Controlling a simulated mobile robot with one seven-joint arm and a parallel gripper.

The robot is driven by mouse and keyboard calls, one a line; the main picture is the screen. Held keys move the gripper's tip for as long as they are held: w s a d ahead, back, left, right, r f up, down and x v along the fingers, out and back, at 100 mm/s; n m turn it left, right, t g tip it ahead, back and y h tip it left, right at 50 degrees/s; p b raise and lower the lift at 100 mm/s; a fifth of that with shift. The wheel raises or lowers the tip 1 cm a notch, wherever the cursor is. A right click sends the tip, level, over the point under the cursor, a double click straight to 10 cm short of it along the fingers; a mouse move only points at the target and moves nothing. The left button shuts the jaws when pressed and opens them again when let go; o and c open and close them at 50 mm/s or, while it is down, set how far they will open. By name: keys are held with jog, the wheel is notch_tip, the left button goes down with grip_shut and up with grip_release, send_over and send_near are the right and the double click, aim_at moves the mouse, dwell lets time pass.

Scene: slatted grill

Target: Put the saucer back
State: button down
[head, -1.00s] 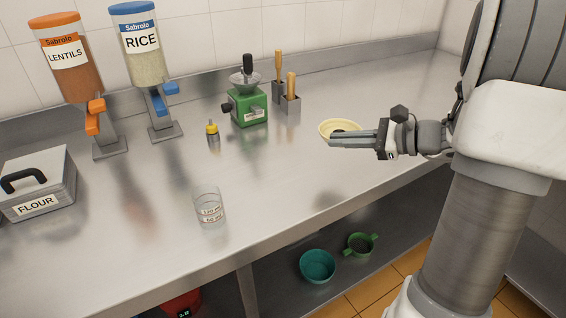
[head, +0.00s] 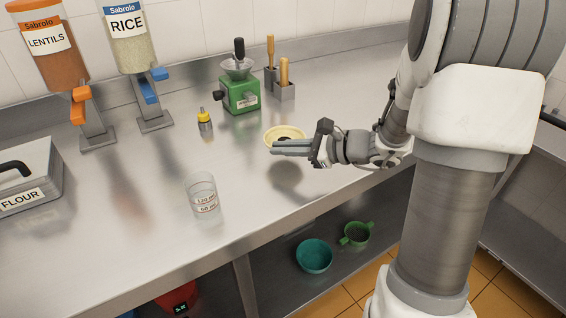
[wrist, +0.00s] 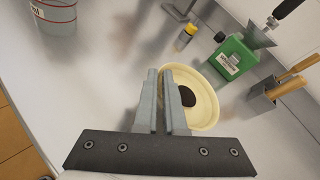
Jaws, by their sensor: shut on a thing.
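The saucer (head: 284,131) is a shallow pale yellow dish with a dark round centre. My gripper (head: 276,147) is shut on its rim and holds it above the steel counter, with a soft shadow below. In the wrist view, the saucer (wrist: 206,106) extends to the right of the two nearly closed fingers of my gripper (wrist: 160,72). The fingers hide its left part.
A glass measuring cup (head: 203,196) stands front left. A yellow-capped bottle (head: 205,122), green grinder (head: 240,96) and wooden-handled tools (head: 284,76) stand behind. Dispensers and a flour box (head: 28,180) are left. A teal bowl (head: 314,256) and green two-handled cup (head: 356,234) are below.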

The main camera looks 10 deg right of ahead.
aim_at(283, 171)
jog(key=shift+f+b, duration=0.55)
jog(key=shift+f, duration=1.35)
jog(key=shift+f, duration=0.1)
jog(key=shift+f, duration=0.15)
jog(key=c, duration=1)
grip_release()
jog(key=shift+d+r, duration=0.1)
jog(key=shift+r, duration=0.3)
jog(key=p+v, duration=0.2)
jog(key=v, duration=0.9)
jog(key=shift+s+d, duration=0.3)
jog(key=shift+d, duration=0.05)
